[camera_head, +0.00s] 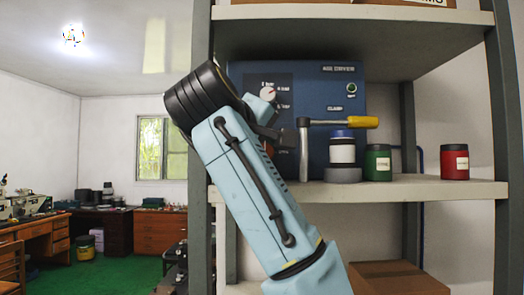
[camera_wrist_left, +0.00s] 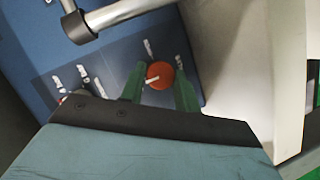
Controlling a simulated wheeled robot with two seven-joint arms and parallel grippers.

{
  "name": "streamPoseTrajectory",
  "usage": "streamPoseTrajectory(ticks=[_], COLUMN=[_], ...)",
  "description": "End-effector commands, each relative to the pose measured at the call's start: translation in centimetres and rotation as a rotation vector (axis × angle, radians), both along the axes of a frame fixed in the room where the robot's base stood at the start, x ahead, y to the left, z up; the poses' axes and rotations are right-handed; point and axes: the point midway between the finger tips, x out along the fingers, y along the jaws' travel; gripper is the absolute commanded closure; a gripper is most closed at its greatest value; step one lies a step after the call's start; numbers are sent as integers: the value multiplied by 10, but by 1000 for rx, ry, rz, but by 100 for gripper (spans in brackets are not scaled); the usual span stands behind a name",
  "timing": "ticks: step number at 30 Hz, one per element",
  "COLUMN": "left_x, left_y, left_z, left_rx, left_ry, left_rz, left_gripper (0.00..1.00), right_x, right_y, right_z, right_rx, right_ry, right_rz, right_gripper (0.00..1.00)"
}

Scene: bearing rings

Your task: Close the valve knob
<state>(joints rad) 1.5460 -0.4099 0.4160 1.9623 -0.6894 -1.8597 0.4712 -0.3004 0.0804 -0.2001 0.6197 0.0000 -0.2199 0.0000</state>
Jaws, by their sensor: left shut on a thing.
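The valve knob is the round orange-red knob (camera_wrist_left: 160,75) with a white pointer mark, on the dark panel of the blue box (camera_head: 318,84). In the head view only a sliver of the knob shows, behind my arm. My left gripper (camera_head: 277,138) reaches up to this lower part of the panel. In the left wrist view the green fingers of my left gripper (camera_wrist_left: 159,82) stand on either side of the knob and are shut on it. The pointer mark lies nearly level, tilted slightly. My right gripper is not in view.
A yellow-handled clamp lever (camera_head: 350,122) stands just right of my gripper. A blue-lidded white jar (camera_head: 342,152), a green jar (camera_head: 377,163) and a red jar (camera_head: 454,163) stand on the shelf (camera_head: 420,190). A grey shelf post (camera_head: 199,230) is at left.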

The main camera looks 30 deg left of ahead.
Motion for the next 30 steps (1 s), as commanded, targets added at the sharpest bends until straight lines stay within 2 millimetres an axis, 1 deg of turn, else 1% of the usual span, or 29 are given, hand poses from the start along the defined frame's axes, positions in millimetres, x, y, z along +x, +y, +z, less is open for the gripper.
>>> streamPoseTrajectory(ticks=[10,11,15,25,28,30], left_x=[0,0,0,-3,-11,-23], left_y=[0,0,0,0,-2,-4], left_z=[1,1,1,1,3,6], left_rx=[-3,-3,-2,-1,-1,0], left_ry=[-6,-5,-4,-3,-5,-7], left_rz=[2,2,1,1,1,1], left_gripper=[91,65,47,47,47,47], right_x=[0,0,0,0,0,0], right_y=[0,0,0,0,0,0], right_z=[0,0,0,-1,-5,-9], right_rx=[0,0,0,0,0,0], right_ry=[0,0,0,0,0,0], right_rz=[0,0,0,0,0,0], right_gripper=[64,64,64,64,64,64])
